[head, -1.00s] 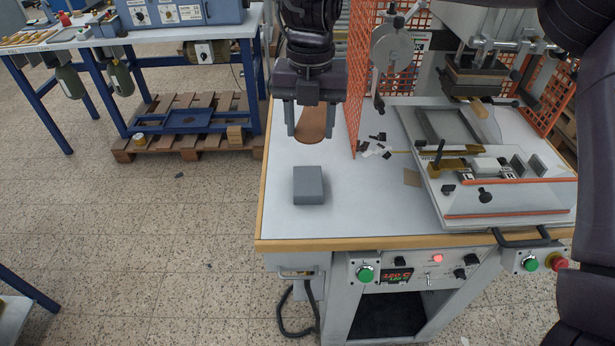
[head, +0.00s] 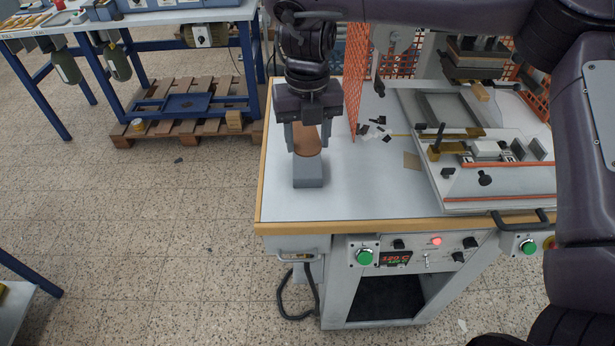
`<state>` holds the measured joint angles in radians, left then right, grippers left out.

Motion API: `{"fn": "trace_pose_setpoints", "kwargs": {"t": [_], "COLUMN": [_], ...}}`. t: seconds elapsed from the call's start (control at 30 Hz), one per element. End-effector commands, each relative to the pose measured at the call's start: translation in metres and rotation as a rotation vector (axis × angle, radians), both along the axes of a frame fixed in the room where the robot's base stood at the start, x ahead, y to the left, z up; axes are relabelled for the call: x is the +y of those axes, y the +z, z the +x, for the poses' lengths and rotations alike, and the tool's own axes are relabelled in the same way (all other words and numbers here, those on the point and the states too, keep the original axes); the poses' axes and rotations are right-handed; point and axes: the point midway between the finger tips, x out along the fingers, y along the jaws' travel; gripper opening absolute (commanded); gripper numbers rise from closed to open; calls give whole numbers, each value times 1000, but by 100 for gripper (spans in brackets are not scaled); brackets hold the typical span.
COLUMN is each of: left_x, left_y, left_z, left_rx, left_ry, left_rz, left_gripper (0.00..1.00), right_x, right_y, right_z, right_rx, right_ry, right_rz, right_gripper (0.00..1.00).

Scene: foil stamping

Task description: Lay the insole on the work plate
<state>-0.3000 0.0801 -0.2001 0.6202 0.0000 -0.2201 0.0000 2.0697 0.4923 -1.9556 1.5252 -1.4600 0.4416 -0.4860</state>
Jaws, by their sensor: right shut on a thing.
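The brown insole (head: 306,142) shows between the fingers of my right gripper (head: 307,138), over the left part of the table. The gripper points down and is shut on the insole. The near end of the insole overlaps the back of a grey block (head: 308,175) in the picture; I cannot tell whether they touch. My left gripper is not in view.
An orange mesh guard (head: 359,75) stands between the gripper and the press. Small black and white scraps (head: 374,130) lie beside it. The press head (head: 478,50) hangs over the back of the plate. The table's front left (head: 350,195) is clear.

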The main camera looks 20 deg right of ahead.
Motion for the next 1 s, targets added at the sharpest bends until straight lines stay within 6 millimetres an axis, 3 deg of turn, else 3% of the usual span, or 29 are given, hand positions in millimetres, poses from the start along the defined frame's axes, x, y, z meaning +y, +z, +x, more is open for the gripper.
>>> {"fn": "trace_pose_setpoints", "kwargs": {"t": [0.1,0.3,0.47,0.73,1.0], "left_x": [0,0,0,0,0], "left_y": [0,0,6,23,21], "left_z": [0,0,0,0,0], "left_rx": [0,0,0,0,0], "left_ry": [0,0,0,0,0], "left_rz": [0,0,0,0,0], "left_gripper": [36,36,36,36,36], "right_x": [0,0,0,0,0], "right_y": [-35,-73,-84,-117,-122], "right_z": [-2,-1,0,0,0], "right_rx": [8,4,0,1,-1], "right_ry": [-1,-2,-1,-2,-1], "right_rz": [3,2,-1,-1,-1], "right_gripper": [24,24,24,24,24]}}
